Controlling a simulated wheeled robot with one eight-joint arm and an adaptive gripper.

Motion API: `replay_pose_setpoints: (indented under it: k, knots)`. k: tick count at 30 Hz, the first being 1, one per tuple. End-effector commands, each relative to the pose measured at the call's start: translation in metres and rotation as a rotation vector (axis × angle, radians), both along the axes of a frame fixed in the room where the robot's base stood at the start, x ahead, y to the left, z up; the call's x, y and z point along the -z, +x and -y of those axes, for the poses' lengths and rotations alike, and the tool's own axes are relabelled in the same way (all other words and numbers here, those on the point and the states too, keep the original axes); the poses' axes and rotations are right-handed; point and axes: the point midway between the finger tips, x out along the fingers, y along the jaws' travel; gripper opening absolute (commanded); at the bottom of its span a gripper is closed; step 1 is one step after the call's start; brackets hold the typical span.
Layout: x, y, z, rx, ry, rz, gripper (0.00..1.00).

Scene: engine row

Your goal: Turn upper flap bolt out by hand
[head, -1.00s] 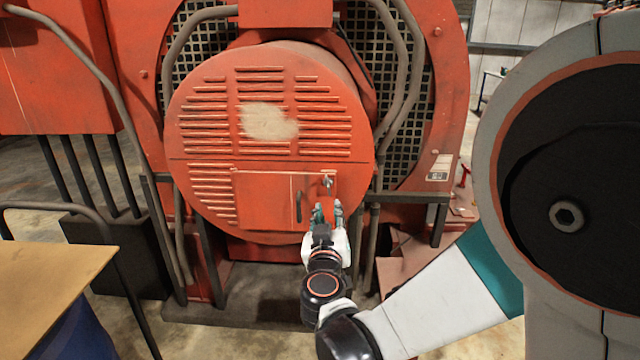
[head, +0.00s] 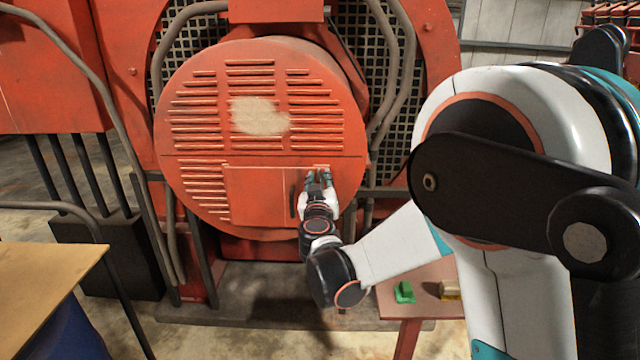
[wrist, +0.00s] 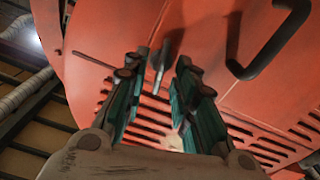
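The red flap (head: 255,195) is closed on the lower part of the round red cover. It has a black handle, which also shows large in the wrist view (wrist: 275,45). A small grey bolt (wrist: 161,62) stands out from the red surface between my fingertips in the wrist view. In the head view my gripper hides it. My gripper (head: 318,174) is at the flap's upper right corner. Its two green-padded fingers (wrist: 157,75) are open, one on each side of the bolt, with a gap visible. I cannot tell how deep the bolt sits between them.
The louvred round cover (head: 260,75) surrounds the flap. Grey pipes (head: 388,80) run down its right side. A small red table (head: 420,300) at lower right bears a green block (head: 404,292) and a yellowish one (head: 449,290). A wooden tabletop (head: 45,285) is at lower left.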

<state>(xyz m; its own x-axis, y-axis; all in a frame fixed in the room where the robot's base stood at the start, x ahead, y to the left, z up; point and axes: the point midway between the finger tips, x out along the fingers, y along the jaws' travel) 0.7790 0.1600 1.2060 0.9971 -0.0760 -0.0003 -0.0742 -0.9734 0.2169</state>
Motion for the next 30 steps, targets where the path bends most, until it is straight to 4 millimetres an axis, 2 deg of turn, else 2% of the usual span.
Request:
replay_pose_setpoints:
  k: [11, 15, 23, 30]
  knots:
    - [-0.0002, 0.0063, 0.0003, -0.001, 0.0, 0.0, 0.26]
    - [-0.0002, 0.0062, 0.0003, -0.001, 0.0, 0.0, 0.0]
    - [-0.0001, 0.0061, 0.0002, -0.001, -0.006, -0.001, 0.0]
    - [0.0005, 0.006, -0.0003, -0.001, -0.078, -0.006, 0.0]
